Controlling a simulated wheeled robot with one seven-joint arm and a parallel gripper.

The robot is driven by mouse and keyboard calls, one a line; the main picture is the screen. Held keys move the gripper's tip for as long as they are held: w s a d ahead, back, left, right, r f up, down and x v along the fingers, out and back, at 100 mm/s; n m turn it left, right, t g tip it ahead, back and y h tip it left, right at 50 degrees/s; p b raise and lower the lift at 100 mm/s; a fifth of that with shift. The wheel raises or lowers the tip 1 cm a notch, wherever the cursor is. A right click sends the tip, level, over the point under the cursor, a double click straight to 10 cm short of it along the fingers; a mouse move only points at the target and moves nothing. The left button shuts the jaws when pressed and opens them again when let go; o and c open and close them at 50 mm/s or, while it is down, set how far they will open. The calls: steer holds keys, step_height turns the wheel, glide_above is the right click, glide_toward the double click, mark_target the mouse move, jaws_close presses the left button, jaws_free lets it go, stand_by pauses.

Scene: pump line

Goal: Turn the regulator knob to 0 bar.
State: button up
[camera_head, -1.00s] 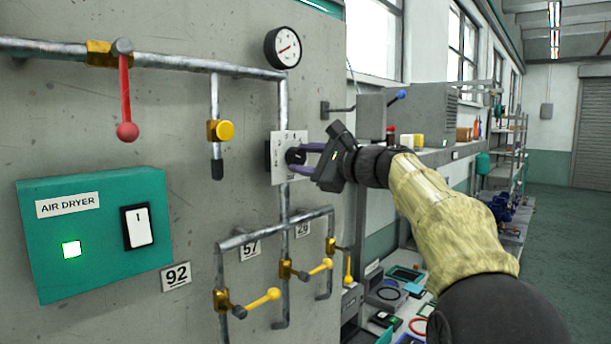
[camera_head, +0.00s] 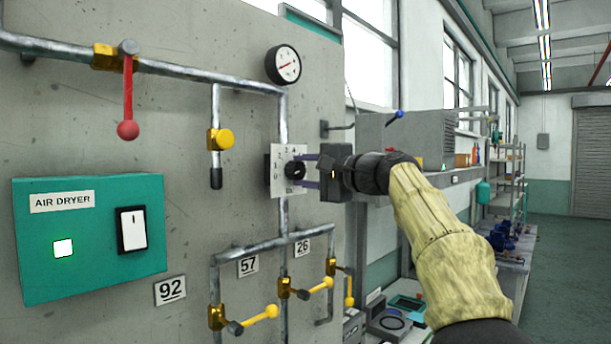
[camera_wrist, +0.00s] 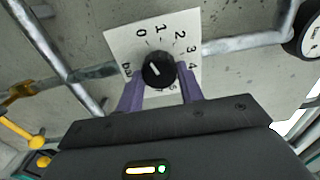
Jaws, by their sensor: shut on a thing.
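The regulator knob (camera_head: 293,170) is round and black, on a white dial plate (camera_head: 279,188) on the grey panel. My gripper (camera_head: 303,171) reaches it from the right, its purple fingers on either side, shut on the knob. The wrist view shows the knob (camera_wrist: 158,70) between the fingertips, with a short white mark slanting to the upper left. I cannot tell exactly whether the mark meets the 0 tick. Part of the lower scale is hidden by the fingers.
A round gauge (camera_head: 283,65) with a red needle sits above the knob. A yellow knob (camera_head: 224,140), a red lever (camera_head: 128,125) and yellow valve handles (camera_head: 262,313) are on nearby pipes. A green air dryer box (camera_head: 90,275) is at left. A bench lies beyond the panel's right edge.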

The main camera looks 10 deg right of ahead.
steer(key=shift+f, duration=0.1)
steer(key=o, duration=1)
steer(key=b+v, duration=0.5)
steer(key=v, duration=1.2)
steer(key=shift+s+b, duration=0.15)
steer(key=shift+b, duration=0.15)
steer(key=shift+d, duration=0.1)
